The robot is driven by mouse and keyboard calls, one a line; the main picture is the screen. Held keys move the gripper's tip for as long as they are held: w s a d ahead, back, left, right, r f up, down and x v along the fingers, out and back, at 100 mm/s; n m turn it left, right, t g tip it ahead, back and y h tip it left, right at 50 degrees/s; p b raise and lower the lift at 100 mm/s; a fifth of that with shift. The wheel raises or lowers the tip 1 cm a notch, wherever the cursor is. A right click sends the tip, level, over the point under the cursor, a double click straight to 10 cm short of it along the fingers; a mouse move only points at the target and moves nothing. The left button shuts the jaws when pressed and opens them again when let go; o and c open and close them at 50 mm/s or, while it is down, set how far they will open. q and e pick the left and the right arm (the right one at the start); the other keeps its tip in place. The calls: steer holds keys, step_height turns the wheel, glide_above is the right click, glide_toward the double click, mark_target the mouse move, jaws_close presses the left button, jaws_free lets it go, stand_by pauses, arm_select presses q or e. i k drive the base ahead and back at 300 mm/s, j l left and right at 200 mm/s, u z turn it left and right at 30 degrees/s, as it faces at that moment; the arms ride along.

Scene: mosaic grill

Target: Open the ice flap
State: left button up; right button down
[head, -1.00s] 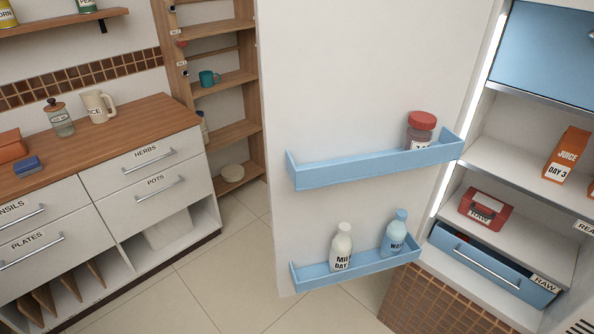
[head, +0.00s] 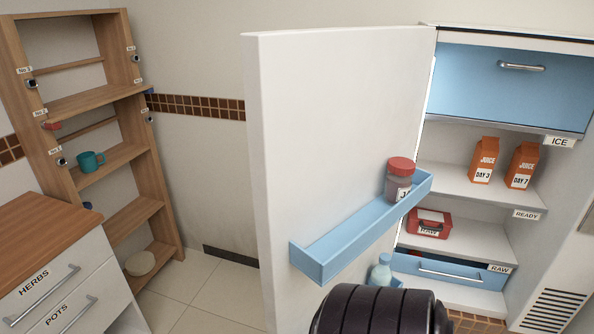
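The ice flap (head: 500,88) is a light blue panel at the top of the open fridge, at the right of the head view. It is closed, with a silver bar handle (head: 521,67) near its upper edge. A label reading ICE (head: 559,142) sits below its right corner. Neither gripper shows. A dark ribbed part at the bottom middle looks like part of my own arm; it hides the lower door area.
The fridge door (head: 340,130) stands open on the left, with a blue shelf (head: 345,235) holding a red-lidded jar (head: 399,180). Two juice cartons (head: 484,160) and a red box (head: 428,224) stand inside. A wooden rack (head: 120,150) and drawer cabinet (head: 60,270) are at the left.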

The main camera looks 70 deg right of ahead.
mark_target(536, 88)
steer(key=i+z, duration=0.35)
steer(key=i+j+z, duration=0.15)
steer(key=i+z, duration=0.35)
steer(key=z, duration=0.3)
steer(key=i+z, duration=0.1)
steer(key=z, duration=0.35)
steer(key=i+z, duration=0.15)
steer(key=z, duration=0.3)
steer(key=i+j+z, duration=0.1)
steer(key=z, duration=0.35)
steer(key=i+j+z, duration=0.15)
steer(key=z, duration=0.25)
steer(key=i+j+z, duration=0.15)
steer(key=z, duration=0.35)
steer(key=i+j+z, duration=0.25)
steer(key=z, duration=0.2)
steer(key=i+j+z, duration=0.2)
steer(key=z, duration=0.3)
steer(key=j, duration=0.1)
